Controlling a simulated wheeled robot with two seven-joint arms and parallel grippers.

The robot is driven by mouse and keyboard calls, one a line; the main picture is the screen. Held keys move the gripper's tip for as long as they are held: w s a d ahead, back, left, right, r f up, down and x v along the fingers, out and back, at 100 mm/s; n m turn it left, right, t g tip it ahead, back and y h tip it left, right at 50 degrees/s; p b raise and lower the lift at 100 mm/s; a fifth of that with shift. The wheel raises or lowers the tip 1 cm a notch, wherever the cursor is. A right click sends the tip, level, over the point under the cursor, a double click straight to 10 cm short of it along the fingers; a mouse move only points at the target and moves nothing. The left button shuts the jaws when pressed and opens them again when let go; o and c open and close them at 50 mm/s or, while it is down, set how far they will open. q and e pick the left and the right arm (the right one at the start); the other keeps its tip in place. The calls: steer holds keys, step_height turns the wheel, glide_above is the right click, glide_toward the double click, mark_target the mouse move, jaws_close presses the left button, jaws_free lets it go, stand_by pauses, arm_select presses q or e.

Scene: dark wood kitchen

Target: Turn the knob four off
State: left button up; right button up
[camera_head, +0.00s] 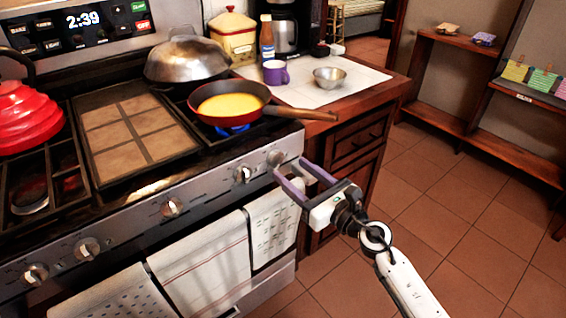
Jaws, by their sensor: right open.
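Several round metal knobs line the sloped front panel of the stove (205,195). One knob (275,158) sits at the panel's right end, and another knob (242,174) is just left of it. No numbers are readable on them. A blue flame (233,129) burns under the pan (232,103) of yellow liquid on the front right burner. My right gripper (289,168) is open, its purple fingers apart and reaching toward the right-end knob. One fingertip shows close by that knob; I cannot tell whether it touches. My left gripper is out of view.
The pan's wooden handle (300,113) juts right above my right gripper. Towels (205,262) hang on the oven front below the knobs. A red kettle (30,118) and a domed lid (187,58) are on the stove. The tiled floor at right is clear.

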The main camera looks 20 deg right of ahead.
mark_target(281, 161)
steer(key=x, duration=0.5)
steer(key=c, duration=1)
